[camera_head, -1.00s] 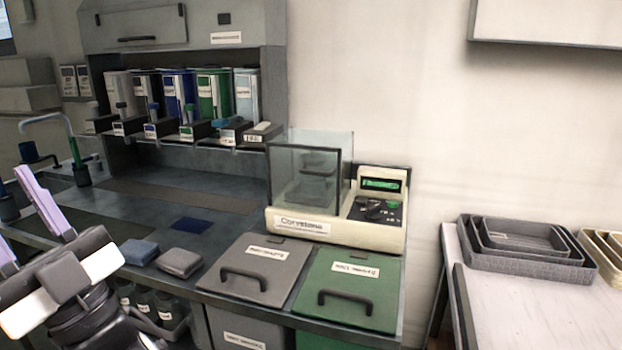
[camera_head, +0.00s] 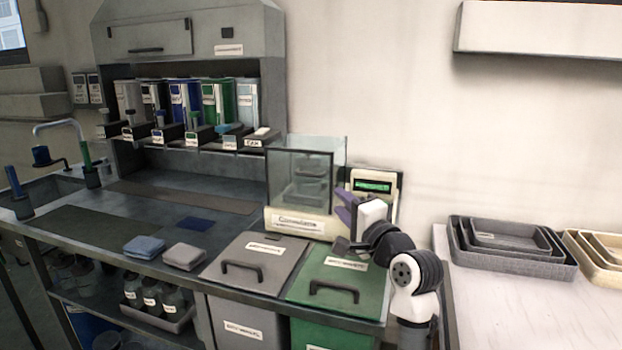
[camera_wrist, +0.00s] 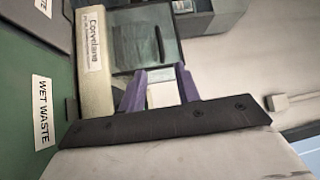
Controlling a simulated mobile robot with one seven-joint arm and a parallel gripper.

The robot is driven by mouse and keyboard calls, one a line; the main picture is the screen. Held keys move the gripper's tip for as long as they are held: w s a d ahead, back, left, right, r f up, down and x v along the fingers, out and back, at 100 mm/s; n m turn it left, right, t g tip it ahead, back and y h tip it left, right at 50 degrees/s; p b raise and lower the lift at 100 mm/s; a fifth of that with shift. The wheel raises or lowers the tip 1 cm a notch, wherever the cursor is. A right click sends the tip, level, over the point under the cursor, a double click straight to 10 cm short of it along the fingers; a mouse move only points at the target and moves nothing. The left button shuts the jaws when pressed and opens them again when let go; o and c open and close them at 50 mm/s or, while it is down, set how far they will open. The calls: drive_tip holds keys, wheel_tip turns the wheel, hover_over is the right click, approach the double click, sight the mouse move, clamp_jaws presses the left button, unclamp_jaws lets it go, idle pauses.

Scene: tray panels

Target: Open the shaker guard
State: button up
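The shaker (camera_head: 285,221) is a cream machine with a name label and a lit green display (camera_head: 373,186). Its clear, dark-framed guard (camera_head: 290,165) stands upright over a stacked platform. In the wrist view the guard (camera_wrist: 136,48) shows ahead of the fingers, with the cream label face to its left. My gripper (camera_head: 343,205), with purple fingers, is in front of the shaker's right part, just right of the guard, and hides part of the control panel. In the wrist view my gripper (camera_wrist: 160,75) has its fingers apart with nothing held between them. Contact with the guard cannot be told.
A grey lidded bin (camera_head: 254,261) and a green wet waste bin (camera_head: 338,277) lie in front of the shaker, both with raised handles. Folded cloths (camera_head: 184,256) lie left. Nested trays (camera_head: 510,262) stand on the right table. Dispensers (camera_head: 186,105) line the back shelf.

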sight(312, 176)
drive_tip(key=p+x, duration=0.2)
drive_tip(key=x, duration=1.1)
drive_tip(key=shift+a+r, duration=0.1)
drive_tip(key=shift+a, duration=0.05)
clamp_jaws()
